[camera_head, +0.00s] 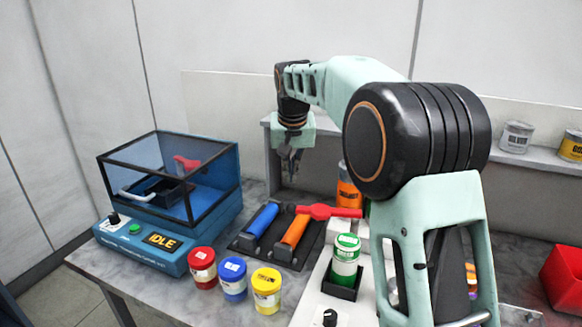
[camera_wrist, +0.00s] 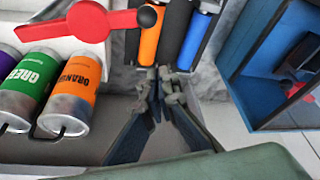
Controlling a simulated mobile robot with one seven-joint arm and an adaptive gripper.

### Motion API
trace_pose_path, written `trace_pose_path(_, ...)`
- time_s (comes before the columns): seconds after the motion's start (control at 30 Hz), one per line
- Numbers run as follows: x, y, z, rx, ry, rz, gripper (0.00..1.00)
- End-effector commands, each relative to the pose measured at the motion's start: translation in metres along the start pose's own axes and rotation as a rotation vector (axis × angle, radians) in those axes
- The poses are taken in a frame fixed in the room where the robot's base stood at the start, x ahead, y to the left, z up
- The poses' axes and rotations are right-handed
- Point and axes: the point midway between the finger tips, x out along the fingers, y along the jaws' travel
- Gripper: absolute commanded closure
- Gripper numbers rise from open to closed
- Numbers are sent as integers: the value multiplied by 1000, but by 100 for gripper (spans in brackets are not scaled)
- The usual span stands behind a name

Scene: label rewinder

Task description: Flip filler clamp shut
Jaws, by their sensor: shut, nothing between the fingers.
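A red lever (camera_head: 330,212) with a long arm, which looks like the clamp, lies about level over the right side of the roller tray. The wrist view shows its broad rounded part (camera_wrist: 75,20) and a black pivot-like disc (camera_wrist: 147,17) toward its right end. I cannot tell what it is mounted on. A white machine (camera_head: 312,300) beside it, which may be the filler, holds a green-and-white can (camera_head: 345,257) in a black holder. My gripper (camera_head: 291,172) is shut and empty, pointing down behind the tray, apart from the lever. Its closed fingertips show in the wrist view (camera_wrist: 160,76).
A blue machine (camera_head: 150,255) with a clear cover and an IDLE display stands left. Red (camera_head: 202,268), blue (camera_head: 233,279) and yellow (camera_head: 266,291) cans stand in front. The black tray (camera_head: 245,245) holds blue and orange rollers. My arm hides much of the right side.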

Motion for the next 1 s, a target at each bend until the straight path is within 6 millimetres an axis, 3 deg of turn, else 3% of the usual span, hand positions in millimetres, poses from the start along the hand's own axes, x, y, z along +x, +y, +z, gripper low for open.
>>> trace_pose_path(0.23,52,0,2,0,-2,0,100)
trace_pose_path(0.6,43,0,35,0,0,0,100)
trace_pose_path(1.0,43,0,40,0,0,-1,100)
